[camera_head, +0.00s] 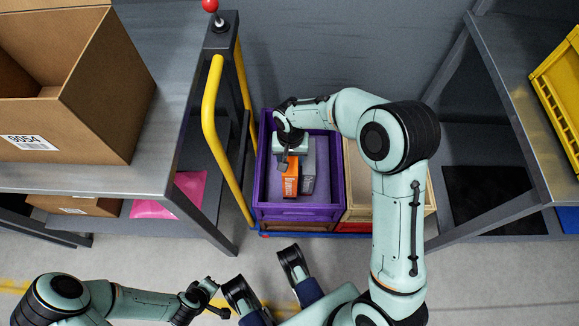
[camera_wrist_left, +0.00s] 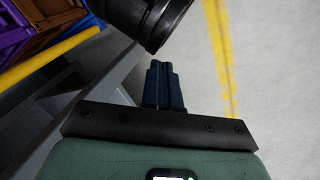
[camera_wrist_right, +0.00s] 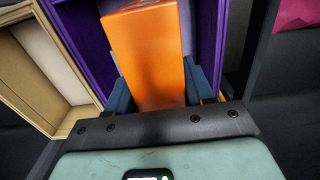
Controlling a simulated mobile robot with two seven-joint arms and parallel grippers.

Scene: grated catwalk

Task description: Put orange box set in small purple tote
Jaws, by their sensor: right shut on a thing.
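The orange box (camera_head: 290,181) has white print on its side. My right gripper (camera_head: 290,162) is shut on it and points down within the outline of the small purple tote (camera_head: 300,212). In the right wrist view the orange box (camera_wrist_right: 150,60) stands between the two fingers, with purple tote wall (camera_wrist_right: 75,45) behind it. I cannot tell whether the box touches the tote floor. A grey item (camera_head: 308,160) shows beside the box, partly hidden by the gripper. My left gripper (camera_wrist_left: 160,85) is away from the tote, its fingers together with nothing between them.
A tan bin (camera_head: 357,190) stands right of the tote on a cart with a yellow rail (camera_head: 212,130). A shelf with an open cardboard box (camera_head: 75,95) is at left. A right shelf holds a yellow crate (camera_head: 560,95). Pink material (camera_head: 172,195) lies on the lower left shelf.

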